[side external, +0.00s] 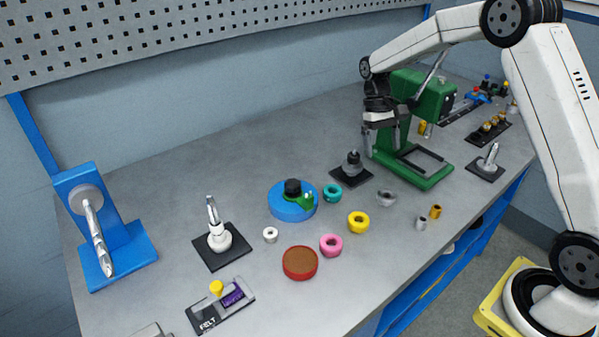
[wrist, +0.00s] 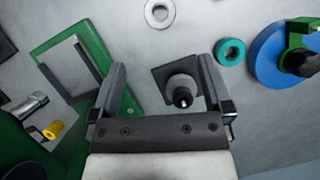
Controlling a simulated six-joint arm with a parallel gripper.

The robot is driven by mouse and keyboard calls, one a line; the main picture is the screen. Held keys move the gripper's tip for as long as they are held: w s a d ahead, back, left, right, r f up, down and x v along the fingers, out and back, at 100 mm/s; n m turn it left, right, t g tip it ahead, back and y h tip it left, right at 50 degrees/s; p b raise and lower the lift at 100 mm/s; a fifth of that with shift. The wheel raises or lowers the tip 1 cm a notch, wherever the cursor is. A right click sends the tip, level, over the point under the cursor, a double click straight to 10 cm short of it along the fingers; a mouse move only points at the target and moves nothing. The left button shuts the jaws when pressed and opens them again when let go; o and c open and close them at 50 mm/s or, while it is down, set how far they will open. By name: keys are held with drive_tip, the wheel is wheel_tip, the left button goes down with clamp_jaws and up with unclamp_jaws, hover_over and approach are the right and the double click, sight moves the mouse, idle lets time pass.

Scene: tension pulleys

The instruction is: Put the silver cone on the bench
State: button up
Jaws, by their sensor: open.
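My gripper (side external: 381,140) is open with nothing between its fingers, in front of the green press. In the wrist view, my gripper (wrist: 162,78) has its fingers spread around a grey stepped piece with a dark tip (wrist: 183,86) on a black square plate (wrist: 162,92). That piece (side external: 352,162) stands upright below my gripper in the side view. A silver tapered piece (side external: 490,157) stands on another black plate to the right. A white and silver piece (side external: 217,236) stands on a third plate at left. Which of these is the silver cone is unclear. The grey bench (side external: 350,290) holds them all.
A green press (side external: 425,95) stands right beside my gripper. A blue disc (side external: 293,205), teal ring (side external: 332,193), yellow ring (side external: 358,222), pink ring (side external: 331,245) and red round pot (side external: 300,263) lie mid-bench. A blue stand (side external: 118,258) is at far left.

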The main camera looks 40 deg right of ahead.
drive_tip(key=shift+s+a, duration=0.1)
drive_tip(key=shift+a, duration=0.05)
drive_tip(key=s+a+f+n+t+h, duration=0.1)
drive_tip(key=s+a+n+t, duration=0.2)
drive_tip(key=s+a+t, duration=0.4)
drive_tip(key=s+a, duration=0.4)
drive_tip(key=s, duration=0.4)
drive_tip(key=shift+s+f, duration=0.2)
drive_tip(key=shift+s, duration=0.1)
